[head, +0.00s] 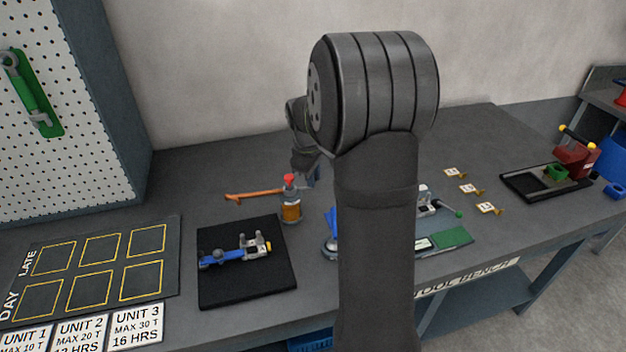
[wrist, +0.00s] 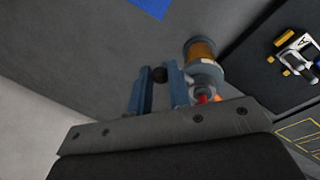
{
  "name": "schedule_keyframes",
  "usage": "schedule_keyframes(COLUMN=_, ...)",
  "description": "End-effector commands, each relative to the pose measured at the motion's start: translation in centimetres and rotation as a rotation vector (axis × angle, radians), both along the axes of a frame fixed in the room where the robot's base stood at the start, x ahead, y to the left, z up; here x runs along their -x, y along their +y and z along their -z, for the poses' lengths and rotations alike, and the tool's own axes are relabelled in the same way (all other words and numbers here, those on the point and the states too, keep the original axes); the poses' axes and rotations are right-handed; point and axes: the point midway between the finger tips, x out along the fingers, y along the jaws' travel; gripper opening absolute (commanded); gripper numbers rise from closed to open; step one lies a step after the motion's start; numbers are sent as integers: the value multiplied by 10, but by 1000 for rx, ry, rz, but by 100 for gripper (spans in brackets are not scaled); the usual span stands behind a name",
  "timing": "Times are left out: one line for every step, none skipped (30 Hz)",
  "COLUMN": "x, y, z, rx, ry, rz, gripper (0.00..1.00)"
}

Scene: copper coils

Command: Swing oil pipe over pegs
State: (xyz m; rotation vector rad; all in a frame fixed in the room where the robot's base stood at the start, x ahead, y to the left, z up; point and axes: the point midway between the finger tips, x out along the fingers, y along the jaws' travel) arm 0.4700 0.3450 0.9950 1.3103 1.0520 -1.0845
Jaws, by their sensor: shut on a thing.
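An orange-brown oil pipe (head: 252,196) sticks out to the left from an oiler (head: 291,208) with an amber body and a red top. In the wrist view the oiler (wrist: 203,54) stands beside the fingers, and its red part is partly hidden by my gripper's body. My gripper (head: 313,177) is just right of the red top, partly hidden by my arm. I cannot make out pegs for certain; two pale upright posts (head: 256,244) stand on a blue tool.
A black mat (head: 265,285) holds the blue tool in front of the oiler. A board with yellow squares (head: 100,262) lies left. Several small labelled brass pieces (head: 468,189) and a black tray (head: 525,185) are right. Bench behind the oiler is clear.

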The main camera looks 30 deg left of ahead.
Motion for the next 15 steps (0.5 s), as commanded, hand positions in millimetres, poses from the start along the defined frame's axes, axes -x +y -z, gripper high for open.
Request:
schedule_keyframes(x=-3, y=2, z=-1, rx=-3, ry=-3, rz=-43, gripper=0)
schedule_keyframes(x=-5, y=4, z=-1, rx=-3, ry=-2, rz=-71, gripper=0)
schedule_keyframes(x=-7, y=5, z=-1, rx=-3, ry=-3, rz=-109, gripper=0)
schedule_keyframes(x=-8, y=6, z=-1, rx=-3, ry=-3, rz=-138, gripper=0)
schedule_keyframes(x=-9, y=8, z=-1, rx=-3, ry=-4, rz=-167, gripper=0)
schedule_keyframes(x=-11, y=10, z=-1, rx=-4, ry=-3, rz=-205, gripper=0)
schedule_keyframes(x=-12, y=11, z=-1, rx=-3, ry=-3, rz=-233, gripper=0)
schedule_keyframes(x=-13, y=12, z=-1, rx=-4, ry=-3, rz=-261, gripper=0)
schedule_keyframes(x=-15, y=14, z=-1, rx=-3, ry=-3, rz=-298, gripper=0)
schedule_keyframes(x=-16, y=16, z=-1, rx=-3, ry=-3, rz=-326, gripper=0)
schedule_keyframes(x=-16, y=17, z=-1, rx=-2, ry=-3, rz=-352, gripper=0)
schedule_keyframes(x=-18, y=19, z=-1, rx=-2, ry=-3, rz=-389, gripper=0)
schedule_keyframes(x=-18, y=21, z=-1, rx=-3, ry=-3, rz=-414, gripper=0)
schedule_keyframes(x=-19, y=22, z=-2, rx=-3, ry=-4, rz=-440, gripper=0)
schedule_keyframes(x=-20, y=24, z=-2, rx=-2, ry=-4, rz=-472, gripper=0)
